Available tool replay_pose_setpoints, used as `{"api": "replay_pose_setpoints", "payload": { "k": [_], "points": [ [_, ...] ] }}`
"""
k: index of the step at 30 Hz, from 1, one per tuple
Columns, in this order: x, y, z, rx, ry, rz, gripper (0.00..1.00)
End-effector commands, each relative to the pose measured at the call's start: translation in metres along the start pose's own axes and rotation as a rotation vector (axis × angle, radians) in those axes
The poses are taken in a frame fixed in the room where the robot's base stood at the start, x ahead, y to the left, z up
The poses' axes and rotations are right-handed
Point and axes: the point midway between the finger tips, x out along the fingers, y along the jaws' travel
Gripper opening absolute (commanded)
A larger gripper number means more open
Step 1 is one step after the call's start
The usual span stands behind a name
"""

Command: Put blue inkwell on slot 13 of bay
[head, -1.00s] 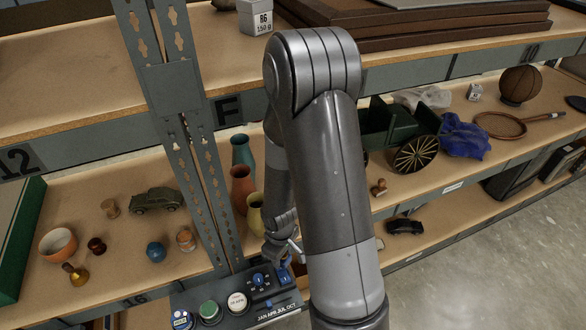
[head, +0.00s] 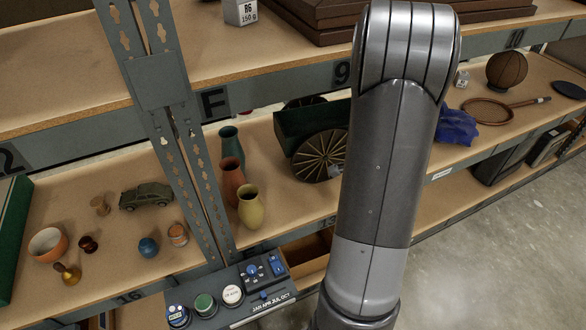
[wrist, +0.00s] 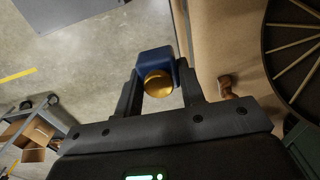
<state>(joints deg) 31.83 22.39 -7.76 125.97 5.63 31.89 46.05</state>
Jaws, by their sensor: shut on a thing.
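In the wrist view the blue inkwell (wrist: 151,60) with a round brass-coloured lid is held between the two fingers of my gripper (wrist: 158,80), which is shut on it. Pale floor shows past the inkwell, and the shelf edge lies to its right. In the head view my arm hides both gripper and inkwell. The bay is a grey metal shelf unit with wooden boards. A label that looks like 13 (head: 327,222) is on the edge of the board with the vases. The board near it, right of the vases, is partly covered by my arm.
A green cart with spoked wheels (head: 320,156) and three vases (head: 249,206) stand on that board. In the wrist view a small wooden stamp (wrist: 226,86) lies near the cart wheel. A grey upright (head: 190,150) divides the shelves.

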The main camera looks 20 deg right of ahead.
Motion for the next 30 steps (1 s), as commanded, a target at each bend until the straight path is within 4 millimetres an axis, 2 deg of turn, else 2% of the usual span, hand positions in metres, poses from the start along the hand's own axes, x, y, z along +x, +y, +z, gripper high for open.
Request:
{"api": "replay_pose_setpoints", "payload": {
  "k": [15,23,30],
  "points": [
    [0.062,-0.082,0.059,0.002,-0.002,0.002,0.12],
    [0.074,-0.091,0.066,0.005,-0.001,0.002,0.12],
    [0.105,-0.091,0.066,0.004,-0.002,0.003,0.12]
  ]
}}
